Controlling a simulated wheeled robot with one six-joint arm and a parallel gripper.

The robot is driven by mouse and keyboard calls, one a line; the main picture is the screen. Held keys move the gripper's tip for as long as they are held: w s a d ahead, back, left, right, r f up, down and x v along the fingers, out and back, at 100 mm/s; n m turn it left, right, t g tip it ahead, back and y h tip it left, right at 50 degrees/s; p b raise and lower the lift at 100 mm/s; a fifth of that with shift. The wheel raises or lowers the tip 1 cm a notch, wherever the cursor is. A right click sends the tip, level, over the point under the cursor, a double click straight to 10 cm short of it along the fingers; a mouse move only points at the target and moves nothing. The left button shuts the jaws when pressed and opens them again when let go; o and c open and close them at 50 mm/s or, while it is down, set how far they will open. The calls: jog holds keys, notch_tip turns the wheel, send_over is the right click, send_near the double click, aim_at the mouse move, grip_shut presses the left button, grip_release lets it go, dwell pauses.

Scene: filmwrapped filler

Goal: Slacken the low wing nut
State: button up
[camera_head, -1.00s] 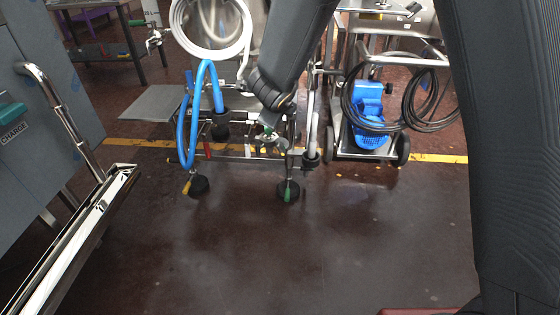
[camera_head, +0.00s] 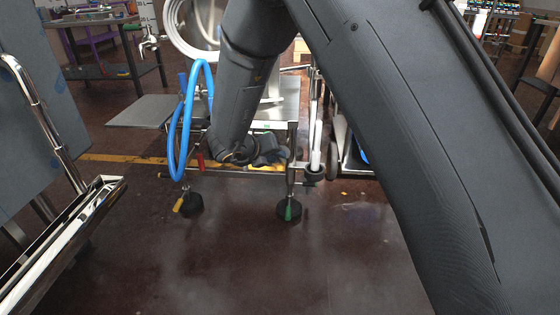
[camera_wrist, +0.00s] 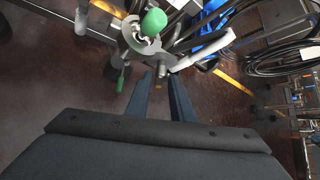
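I cannot pick out the low wing nut with certainty. In the wrist view a steel post fitting (camera_wrist: 140,42) with a green knob (camera_wrist: 153,22) stands just beyond my fingertips, and small bright metal parts sit close to them. A green handle (camera_wrist: 120,80) hangs to the left of the fingers. In the head view a green-handled foot (camera_head: 289,211) is below and right of my gripper (camera_head: 272,157). My gripper is beside the low frame of the steel machine.
A blue hose (camera_head: 188,110) loops at the machine's left, near a yellow-handled foot (camera_head: 191,204). A steel rail (camera_head: 60,235) stands at the left. In the wrist view black cable coils (camera_wrist: 285,50) lie at the right. The floor in front is clear.

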aim_at(280, 161)
jog(key=b+x, duration=0.1)
jog(key=x, duration=0.2)
jog(key=shift+w+d+f, duration=0.15)
jog(key=shift+w+f, duration=0.1)
grip_shut()
